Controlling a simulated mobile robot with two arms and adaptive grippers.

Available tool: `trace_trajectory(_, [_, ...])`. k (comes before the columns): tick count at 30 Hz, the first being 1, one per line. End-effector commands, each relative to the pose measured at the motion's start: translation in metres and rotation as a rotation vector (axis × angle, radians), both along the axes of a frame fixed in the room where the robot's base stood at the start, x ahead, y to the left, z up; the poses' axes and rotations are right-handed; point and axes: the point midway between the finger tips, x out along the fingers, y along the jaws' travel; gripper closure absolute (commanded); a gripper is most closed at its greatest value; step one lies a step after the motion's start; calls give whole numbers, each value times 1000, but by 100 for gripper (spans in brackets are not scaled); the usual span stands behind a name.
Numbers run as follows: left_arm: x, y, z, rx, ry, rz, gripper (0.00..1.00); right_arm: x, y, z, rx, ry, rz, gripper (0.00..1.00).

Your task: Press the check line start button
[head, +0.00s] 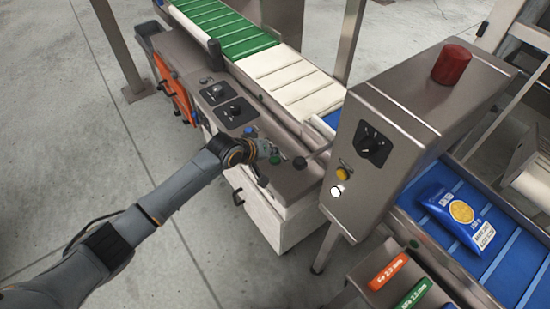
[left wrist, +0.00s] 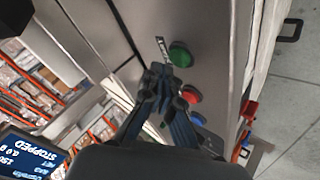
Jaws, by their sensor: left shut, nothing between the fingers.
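A green button (left wrist: 180,53) sits on the grey metal panel in the left wrist view, beside a small label that I cannot read clearly. A red button (left wrist: 190,95) and a blue button (left wrist: 197,119) lie in line with it. My left gripper (left wrist: 158,75) is shut and empty, its tips close to the green button and on the label side of it. I cannot tell whether they touch the panel. In the head view my left gripper (head: 268,155) is over the control panel (head: 292,183), by the green button (head: 275,158). The red button is hidden there. My right gripper is not in view.
A screen (left wrist: 30,155) reads STOPPED. A steel cabinet (head: 400,130) with a red beacon (head: 451,64), a yellow button (head: 343,173) and a white button (head: 337,190) stands right of the panel. A blue packet (head: 452,212) lies on the blue belt. The floor at left is clear.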

Motion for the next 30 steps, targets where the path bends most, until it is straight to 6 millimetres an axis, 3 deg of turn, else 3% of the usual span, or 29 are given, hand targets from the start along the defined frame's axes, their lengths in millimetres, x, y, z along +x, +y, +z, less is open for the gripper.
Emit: trace_trajectory(30, [0,0,-8,0,-1,1,100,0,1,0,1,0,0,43])
